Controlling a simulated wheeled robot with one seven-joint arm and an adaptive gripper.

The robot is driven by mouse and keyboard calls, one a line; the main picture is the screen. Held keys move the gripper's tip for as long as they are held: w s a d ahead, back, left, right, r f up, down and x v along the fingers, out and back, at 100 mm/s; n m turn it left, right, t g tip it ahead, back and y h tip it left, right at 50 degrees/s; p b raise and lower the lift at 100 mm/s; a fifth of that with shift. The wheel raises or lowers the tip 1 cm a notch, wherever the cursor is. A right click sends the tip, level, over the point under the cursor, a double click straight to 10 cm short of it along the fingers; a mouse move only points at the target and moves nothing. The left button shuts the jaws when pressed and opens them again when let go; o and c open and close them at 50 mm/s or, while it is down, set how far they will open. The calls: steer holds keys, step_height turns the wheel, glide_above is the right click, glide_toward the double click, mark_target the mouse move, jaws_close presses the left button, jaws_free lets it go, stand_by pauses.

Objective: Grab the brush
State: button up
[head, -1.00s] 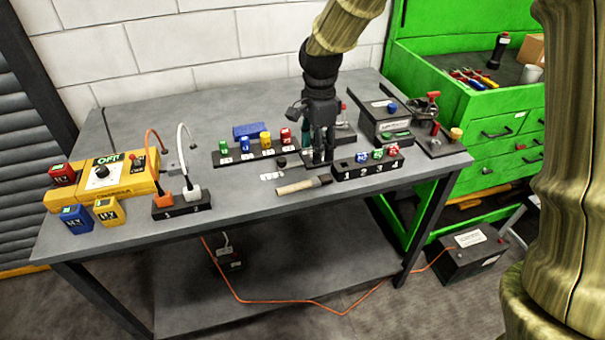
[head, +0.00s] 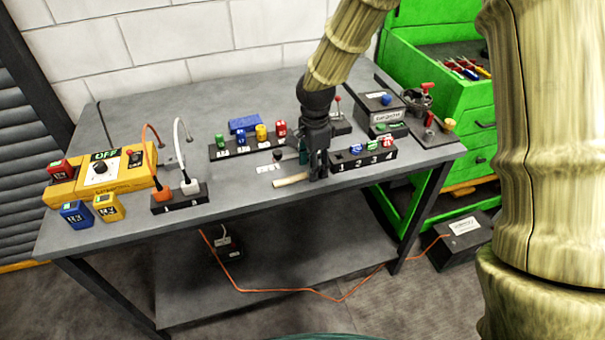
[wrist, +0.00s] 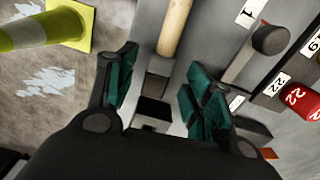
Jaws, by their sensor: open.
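The brush lies on the grey workbench, with its pale wooden handle (head: 291,180) pointing left in the head view. My gripper (head: 317,174) is over its right end and hides it there. In the wrist view the handle (wrist: 175,28) runs up from a grey ferrule and dark bristles. My gripper (wrist: 160,70) is open, with its teal-padded fingers on either side of the ferrule. There is a gap between each finger and the brush. I cannot tell how high the fingertips are above the bench.
A black numbered block (head: 364,161) with coloured pieces stands just right of my gripper. Another row of coloured pieces on a rack (head: 242,151) is behind it. A black round knob (wrist: 270,38) is near the brush. The bench front left of the brush is clear.

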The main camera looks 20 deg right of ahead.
steer(key=shift+f, duration=0.8)
steer(key=shift+c, duration=0.4)
steer(key=c, duration=1)
